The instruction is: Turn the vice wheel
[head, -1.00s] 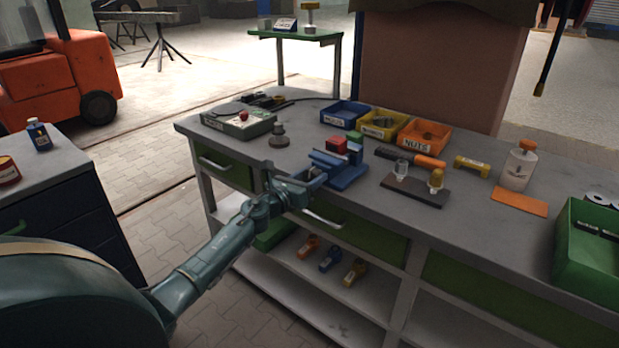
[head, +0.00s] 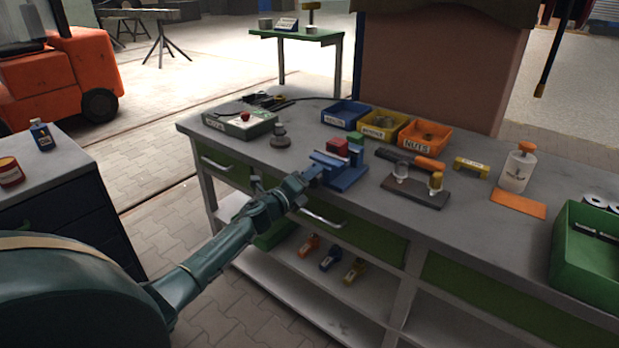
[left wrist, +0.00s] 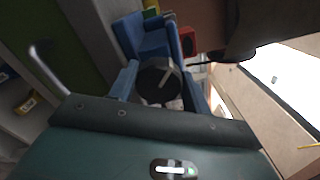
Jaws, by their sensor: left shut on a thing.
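The blue vice (head: 346,179) stands at the front edge of the workbench (head: 290,165), and it also shows in the left wrist view (left wrist: 152,42). A red block (head: 337,147) sits at its jaws. The dark round vice wheel (left wrist: 158,84), with a pale line across its face, lies between the fingers of my left gripper (left wrist: 163,88) in the left wrist view. My left gripper (head: 310,176) is shut on the wheel at the vice's front end. In the head view the gripper hides the wheel. My right gripper is out of view.
Blue, yellow and orange bins (head: 424,137) stand behind the vice. A dark board with two fittings (head: 415,192) lies right of it. A grey-green box (head: 240,124) and a small grey stand (head: 280,138) are left. A drawer handle (head: 322,220) sticks out below.

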